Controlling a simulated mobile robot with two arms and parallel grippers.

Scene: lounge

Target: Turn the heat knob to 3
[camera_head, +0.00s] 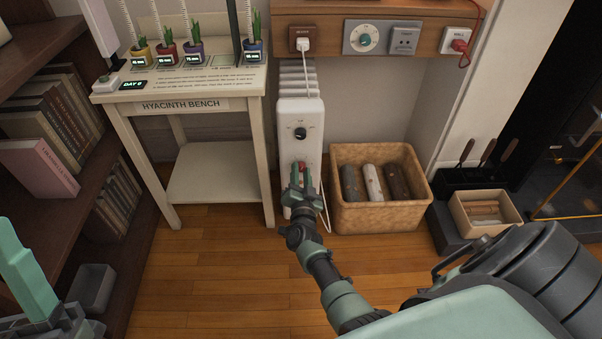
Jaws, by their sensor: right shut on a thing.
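A white heater (287,118) stands upright against the wall, between the bench and the basket. A black round knob (300,133) with a light pointer mark sits on its upper front; its numbers are too small to read. Lower on the same front is a small red part (302,165), mostly hidden by my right gripper (301,172). My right gripper is shut on this red part, below the black knob and apart from it. My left gripper (28,275) shows only partly at the lower left edge, away from the heater; its jaw opening is not clear.
The hyacinth bench (215,105) with several potted plants stands close left of the heater. A basket with logs (385,210) is close on the right. A shelf above carries sockets and a round dial (365,39). A cord hangs to the heater. The wooden floor in front is clear.

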